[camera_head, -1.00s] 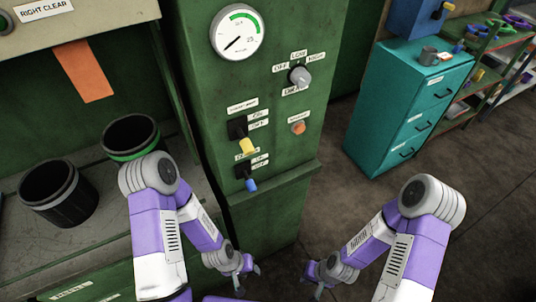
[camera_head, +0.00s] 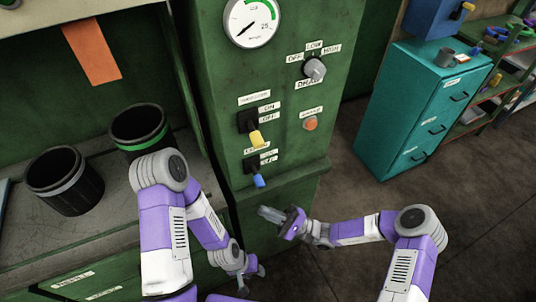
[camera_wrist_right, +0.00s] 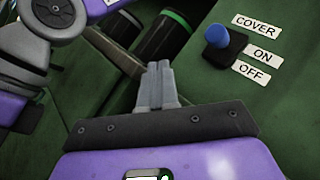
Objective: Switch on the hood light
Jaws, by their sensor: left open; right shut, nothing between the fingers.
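A green control column carries a lever switch with a yellow tip (camera_head: 257,138) on a black base, beside ON and OFF labels; its name label is too small to read. The yellow lever points down. Below it is a lever switch with a blue tip (camera_head: 259,181), also in the right wrist view (camera_wrist_right: 216,36), where its labels read COVER, ON and OFF. My right gripper (camera_head: 268,213) is shut and empty, below the blue lever and apart from it; its fingers show in the right wrist view (camera_wrist_right: 159,70). My left gripper (camera_head: 250,278) is open and empty, low in front of the column.
Above the levers are a grey rotary knob (camera_head: 314,68) and a round gauge (camera_head: 251,22). An orange button (camera_head: 311,123) sits right of the yellow lever. Two black buckets (camera_head: 64,180) (camera_head: 138,130) stand on the left bench. A teal cabinet (camera_head: 420,105) stands right, with open floor before it.

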